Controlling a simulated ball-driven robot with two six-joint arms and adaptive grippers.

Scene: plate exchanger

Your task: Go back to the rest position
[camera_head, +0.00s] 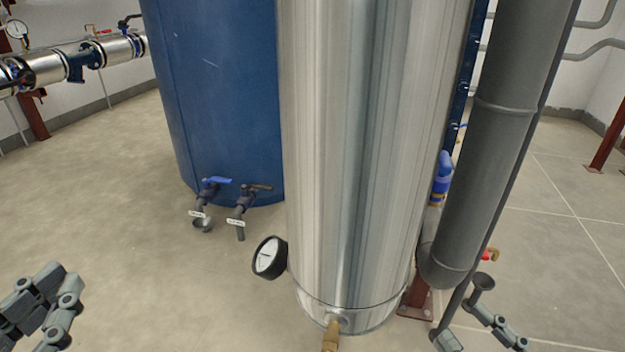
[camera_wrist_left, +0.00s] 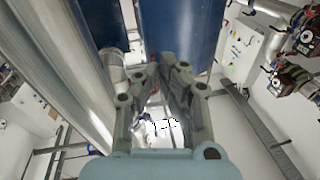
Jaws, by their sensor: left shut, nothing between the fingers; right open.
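My left gripper (camera_head: 42,304) is at the lower left corner of the head view, over bare floor and well apart from the tanks. In the left wrist view, its fingers (camera_wrist_left: 161,66) are shut with nothing between them. My right gripper (camera_head: 478,322) is at the lower right of the head view, near the foot of the dark grey pipe. It is open, and no object shows in it. Whether it touches the pipe I cannot tell. Part of it is cut off by the frame's lower edge.
A shiny metal cylinder (camera_head: 350,150) stands between my grippers, with a pressure gauge (camera_head: 269,257) sticking out low on its left. Behind it is a blue tank (camera_head: 215,100) with a blue-handled valve (camera_head: 212,184). The grey pipe (camera_head: 505,110) stands right. The left floor is clear.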

